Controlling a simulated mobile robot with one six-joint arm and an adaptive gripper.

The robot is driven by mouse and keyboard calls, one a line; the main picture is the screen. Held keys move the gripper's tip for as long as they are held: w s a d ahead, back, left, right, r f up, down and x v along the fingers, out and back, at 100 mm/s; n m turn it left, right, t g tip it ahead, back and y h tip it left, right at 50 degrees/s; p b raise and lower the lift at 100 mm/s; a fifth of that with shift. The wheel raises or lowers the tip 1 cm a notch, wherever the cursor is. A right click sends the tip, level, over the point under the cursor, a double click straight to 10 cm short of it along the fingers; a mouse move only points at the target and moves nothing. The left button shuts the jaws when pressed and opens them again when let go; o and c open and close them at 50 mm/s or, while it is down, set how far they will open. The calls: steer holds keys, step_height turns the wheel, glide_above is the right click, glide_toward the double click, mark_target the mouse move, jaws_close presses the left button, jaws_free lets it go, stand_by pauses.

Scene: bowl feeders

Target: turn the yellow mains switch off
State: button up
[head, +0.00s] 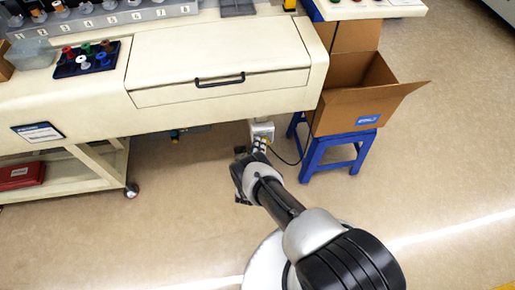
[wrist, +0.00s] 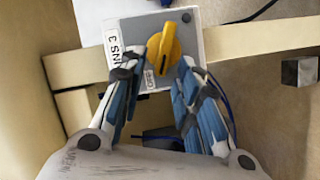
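The yellow mains switch (wrist: 164,46) is a rotary knob on a grey plate of a small white box (wrist: 201,42). In the wrist view its grip runs nearly upright, slightly tilted. The box also shows in the head view (head: 262,128), below the bench front; the knob is not clear there. My gripper (wrist: 155,66) is open, its two fingers apart on either side of the knob's lower part. The right fingertip looks close to the knob; I cannot tell whether it touches. In the head view my gripper (head: 259,148) is just in front of the box.
The cream bench (head: 215,115) with a handled drawer front (head: 220,75) overhangs the box. A blue stool (head: 335,155) with an open cardboard box (head: 360,100) stands to the right. A dark cable (head: 285,160) hangs from the box. The floor left of my arm is clear.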

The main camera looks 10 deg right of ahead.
steer(key=v, duration=1.2)
